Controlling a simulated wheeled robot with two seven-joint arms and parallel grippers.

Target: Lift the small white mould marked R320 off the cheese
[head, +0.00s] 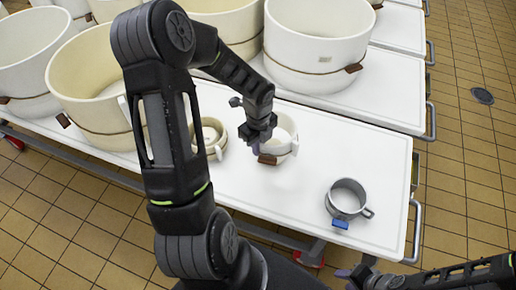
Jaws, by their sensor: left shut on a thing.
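A small white mould (283,141) with a brown tag (267,159) stands on the white table just right of my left gripper. My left gripper (258,146) is shut on the mould's near left side, which it partly hides. Any R320 mark is too small to read. I cannot make out the cheese, nor whether the mould touches the table. My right gripper (358,275) is low at the bottom edge, away from the mould, and its fingers are not clear.
Another small cream mould (222,140) stands to the left, partly behind my arm. A grey metal pot (347,199) with a handle and a blue block (341,224) sit at the right. Large white moulds (318,45) line the back. The white table (300,203) is clear in front.

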